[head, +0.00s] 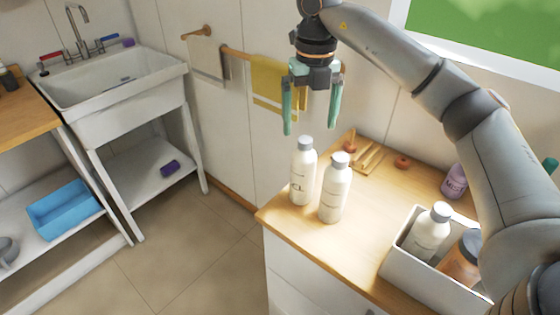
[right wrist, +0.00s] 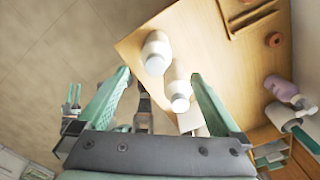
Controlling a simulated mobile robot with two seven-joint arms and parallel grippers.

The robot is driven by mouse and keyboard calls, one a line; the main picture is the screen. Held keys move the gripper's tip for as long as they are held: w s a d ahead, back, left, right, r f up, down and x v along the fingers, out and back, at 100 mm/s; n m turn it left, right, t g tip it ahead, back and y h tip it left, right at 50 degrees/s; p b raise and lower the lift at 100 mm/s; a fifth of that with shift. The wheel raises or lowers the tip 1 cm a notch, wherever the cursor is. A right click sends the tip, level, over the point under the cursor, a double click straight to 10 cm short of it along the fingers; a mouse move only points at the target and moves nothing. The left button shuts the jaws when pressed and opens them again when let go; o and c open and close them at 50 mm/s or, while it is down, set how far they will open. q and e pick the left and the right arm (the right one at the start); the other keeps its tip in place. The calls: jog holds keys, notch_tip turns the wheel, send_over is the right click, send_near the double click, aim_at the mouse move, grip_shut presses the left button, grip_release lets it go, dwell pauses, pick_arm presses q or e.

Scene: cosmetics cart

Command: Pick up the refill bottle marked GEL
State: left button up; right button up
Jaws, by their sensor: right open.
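Two white bottles with grey caps stand upright side by side near the wooden top's left edge. The left bottle (head: 302,178) has dark lettering, partly legible, perhaps GEL. The right bottle (head: 335,192) has print too small to read. Both show in the right wrist view, one farther (right wrist: 157,52) and one nearer (right wrist: 179,86). My right gripper (head: 311,124) points down above them, open and empty, its fingertips above the left bottle's cap. In the right wrist view, a small teal two-pronged shape at the left looks like my left gripper (right wrist: 72,96); its opening is unclear.
A white bin (head: 400,262) at the front right holds another white bottle (head: 428,232) and an amber jar (head: 463,258). A purple bottle (head: 455,181) stands behind it. A wooden rack (head: 368,158) lies at the back. Bare wood (head: 375,215) lies between bottles and bin.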

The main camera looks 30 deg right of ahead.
aim_at(306, 138)
jog(key=shift+w+a, duration=0.1)
jog(key=shift+w, duration=0.25)
jog(key=shift+w+f, duration=0.1)
jog(key=shift+f, duration=0.15)
jog(key=f, duration=0.5)
jog(key=shift+s+f, duration=0.2)
jog(key=shift+f, duration=0.05)
jog(key=f, duration=0.6)
jog(key=shift+a+f, duration=0.2)
grip_shut()
